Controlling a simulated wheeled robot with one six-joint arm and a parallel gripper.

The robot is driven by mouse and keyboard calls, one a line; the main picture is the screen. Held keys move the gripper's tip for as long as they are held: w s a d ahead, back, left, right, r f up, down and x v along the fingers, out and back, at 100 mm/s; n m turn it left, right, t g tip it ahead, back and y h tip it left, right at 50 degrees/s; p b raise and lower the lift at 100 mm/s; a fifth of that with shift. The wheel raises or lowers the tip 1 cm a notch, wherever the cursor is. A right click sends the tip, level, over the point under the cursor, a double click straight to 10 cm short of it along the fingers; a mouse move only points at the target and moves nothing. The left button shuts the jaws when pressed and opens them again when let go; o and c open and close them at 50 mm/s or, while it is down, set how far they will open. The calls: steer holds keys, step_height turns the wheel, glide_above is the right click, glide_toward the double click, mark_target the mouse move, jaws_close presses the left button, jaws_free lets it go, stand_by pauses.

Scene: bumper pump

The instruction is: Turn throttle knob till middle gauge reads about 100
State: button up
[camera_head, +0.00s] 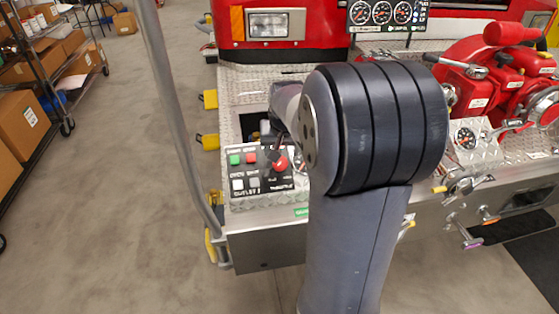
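A control panel (243,186) with a green button, a red button, pale buttons and a red knob (281,163) sits on the front bumper. My gripper (276,150) is at the panel, just above the red knob and largely hidden behind my arm. I cannot tell whether it touches the knob or whether its fingers are open. The middle gauge (381,12) is in the row of three on the black gauge panel at the top. Its reading is too small to make out.
A red pump (500,75) with a lone gauge (466,138) and valve levers stands on the bumper at right. A grey pole (170,100) runs down at left. Shelves with boxes (22,118) stand far left; the floor (120,200) between is clear.

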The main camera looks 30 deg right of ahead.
mark_target(280, 162)
steer(key=x, duration=0.7)
steer(key=shift+d+f, duration=0.1)
steer(key=shift+f, duration=0.15)
steer(key=c, duration=1)
